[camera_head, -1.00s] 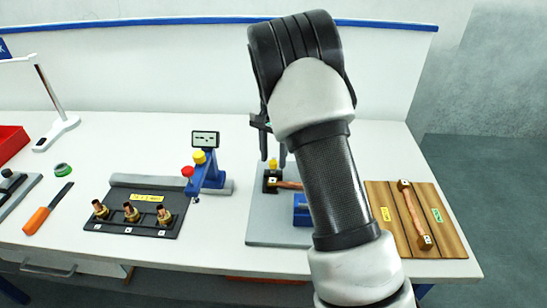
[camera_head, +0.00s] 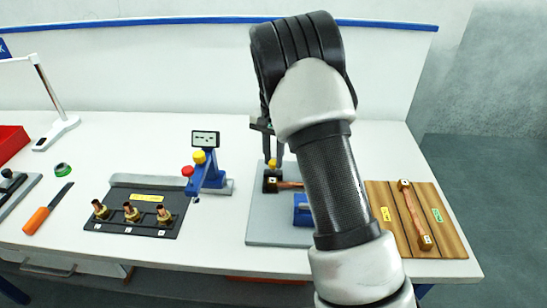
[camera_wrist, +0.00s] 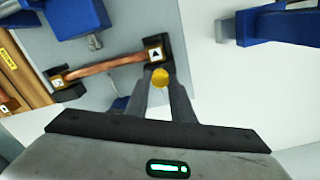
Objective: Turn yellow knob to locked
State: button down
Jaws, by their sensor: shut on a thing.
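The yellow knob (camera_wrist: 160,77) sits between the fingertips of my gripper (camera_wrist: 161,75) in the wrist view, and the jaws are shut on it. The knob is on a dark block at one end of a copper bar (camera_wrist: 105,67); which way it is turned cannot be read. In the head view, the knob (camera_head: 272,164) shows just below my gripper (camera_head: 272,153), which is largely hidden behind my arm. The block stands on a grey plate (camera_head: 264,225).
A blue vise-like part (camera_head: 302,208) stands close by on the plate. A blue stand (camera_head: 207,177) with another yellow knob, a red knob and a small display is to the left. A wooden board (camera_head: 440,242) with a copper bar lies right.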

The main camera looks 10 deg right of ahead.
jog(key=n, duration=0.3)
jog(key=shift+n, duration=0.4)
jog(key=n, duration=0.4)
jog(key=shift+n, duration=0.3)
jog(key=n, duration=0.4)
jog(key=shift+a+n, duration=0.1)
jog(key=shift+n, duration=0.2)
jog(key=n, duration=0.4)
jog(key=shift+r, duration=0.1)
jog(key=n+p, duration=0.1)
jog(key=n, duration=0.4)
jog(key=n+p, duration=0.1)
jog(key=n, duration=0.3)
jog(key=shift+s+n, duration=0.1)
jog(key=shift+n, duration=0.2)
jog(key=n+p, duration=0.1)
jog(key=n, duration=0.3)
jog(key=shift+p, duration=0.35)
jog(key=shift+n+p, duration=0.7)
jog(key=shift+n, duration=1.5)
